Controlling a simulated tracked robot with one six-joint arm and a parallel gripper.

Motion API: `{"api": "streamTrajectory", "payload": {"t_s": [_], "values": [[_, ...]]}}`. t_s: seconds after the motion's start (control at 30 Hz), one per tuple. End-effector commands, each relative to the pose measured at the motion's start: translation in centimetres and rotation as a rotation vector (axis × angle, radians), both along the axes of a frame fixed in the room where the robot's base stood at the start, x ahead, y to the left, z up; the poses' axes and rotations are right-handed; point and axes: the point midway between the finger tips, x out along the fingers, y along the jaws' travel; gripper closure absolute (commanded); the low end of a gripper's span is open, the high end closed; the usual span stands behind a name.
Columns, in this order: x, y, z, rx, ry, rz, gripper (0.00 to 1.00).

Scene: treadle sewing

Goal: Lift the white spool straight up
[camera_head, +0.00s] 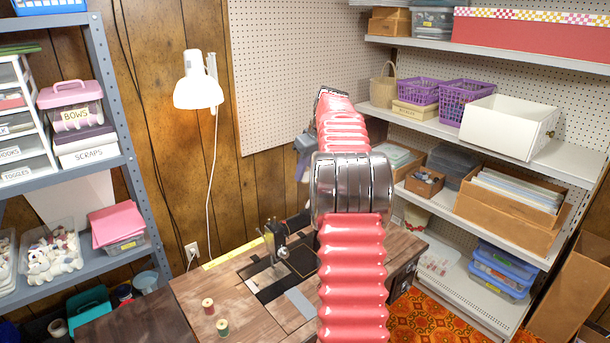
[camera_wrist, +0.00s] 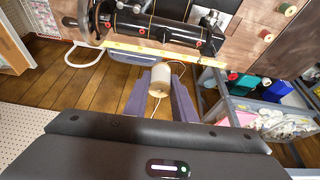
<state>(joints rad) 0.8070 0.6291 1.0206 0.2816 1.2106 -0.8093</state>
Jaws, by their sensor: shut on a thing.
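The white spool (camera_wrist: 161,75) sits between the two grey-purple fingers of my gripper (camera_wrist: 160,86) in the wrist view. The fingers are shut on its sides. A thin pale thread curves off beside it. The spool appears clear of the black sewing machine (camera_wrist: 150,27), with wood panelling behind it. In the head view, part of my gripper (camera_head: 303,148) shows beside my red arm, high above the sewing machine (camera_head: 275,238) on its wooden table (camera_head: 190,289). The spool cannot be made out there.
A red spool (camera_head: 208,306) and a green spool (camera_head: 222,327) stand on the table's near left. A white lamp (camera_head: 198,92) hangs on the wall at left. Loaded shelves stand left (camera_head: 105,160) and right (camera_head: 565,160). The space around my gripper looks free.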

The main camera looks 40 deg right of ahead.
Motion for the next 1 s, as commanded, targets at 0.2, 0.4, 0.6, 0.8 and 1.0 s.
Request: {"api": "streamTrajectory", "payload": {"t_s": [0.2,0.4,0.6,0.8,1.0], "values": [[0.0,0.0,1.0,-0.001,-0.001,0.001,0.97],[0.0,0.0,1.8,-0.001,-0.002,0.001,0.97],[0.0,0.0,2.7,-0.001,-0.001,0.001,0.97],[0.0,0.0,3.5,-0.001,-0.001,0.0,0.97],[0.0,0.0,3.9,-0.001,0.0,0.0,0.97]]}}
